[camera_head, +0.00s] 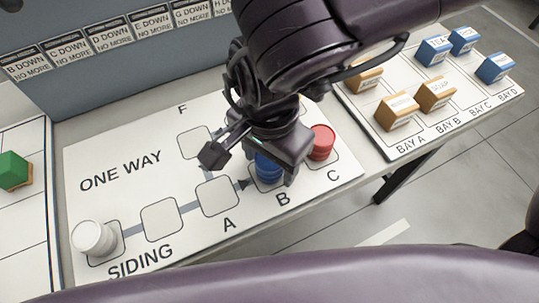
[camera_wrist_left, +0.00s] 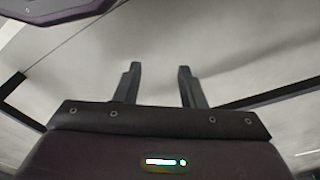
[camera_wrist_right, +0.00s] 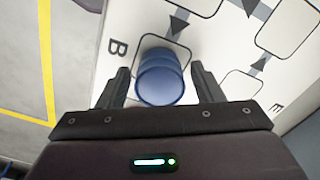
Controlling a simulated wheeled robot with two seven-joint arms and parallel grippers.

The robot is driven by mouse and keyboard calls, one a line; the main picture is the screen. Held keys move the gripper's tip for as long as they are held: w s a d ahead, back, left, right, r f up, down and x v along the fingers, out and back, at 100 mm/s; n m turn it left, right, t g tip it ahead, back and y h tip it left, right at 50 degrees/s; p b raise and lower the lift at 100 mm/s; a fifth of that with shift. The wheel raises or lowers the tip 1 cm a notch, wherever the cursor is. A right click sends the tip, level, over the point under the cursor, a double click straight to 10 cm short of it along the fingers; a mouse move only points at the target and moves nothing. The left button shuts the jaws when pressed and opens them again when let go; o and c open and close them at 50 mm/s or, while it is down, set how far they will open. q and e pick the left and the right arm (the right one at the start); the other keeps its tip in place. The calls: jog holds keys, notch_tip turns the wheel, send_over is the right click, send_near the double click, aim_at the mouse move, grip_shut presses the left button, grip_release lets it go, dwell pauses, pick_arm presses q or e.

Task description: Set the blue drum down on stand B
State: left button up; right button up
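The blue drum (camera_head: 266,170) stands on the square marked B on the white board, partly hidden by my right gripper in the head view. It also shows in the right wrist view (camera_wrist_right: 160,82), upright inside the outlined square beside the letter B. My right gripper (camera_head: 252,160) is open, with one finger on each side of the drum. In the right wrist view a gap shows between the drum and each finger. My left gripper (camera_wrist_left: 159,68) is open and empty in its own wrist view, over bare floor. It is not in the head view.
A red drum (camera_head: 321,142) stands on square C, close to my right gripper. A white drum (camera_head: 93,238) stands at the siding end. Square A (camera_head: 217,196) and square F (camera_head: 195,143) are empty. Labelled blocks (camera_head: 397,112) stand on the bay board. A green block (camera_head: 13,169) is far left.

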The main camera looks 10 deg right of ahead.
jog(key=shift+r, duration=0.15)
jog(key=shift+r, duration=0.3)
pick_arm(q)
notch_tip(320, 180, down, 8)
jog(key=s+a+p, duration=0.2)
jog(key=shift+s+r+p, duration=0.2)
jog(key=shift+r+p, duration=0.05)
jog(key=shift+p, duration=0.1)
pick_arm(e)
notch_tip(320, 180, up, 12)
jog(key=shift+f, duration=0.25)
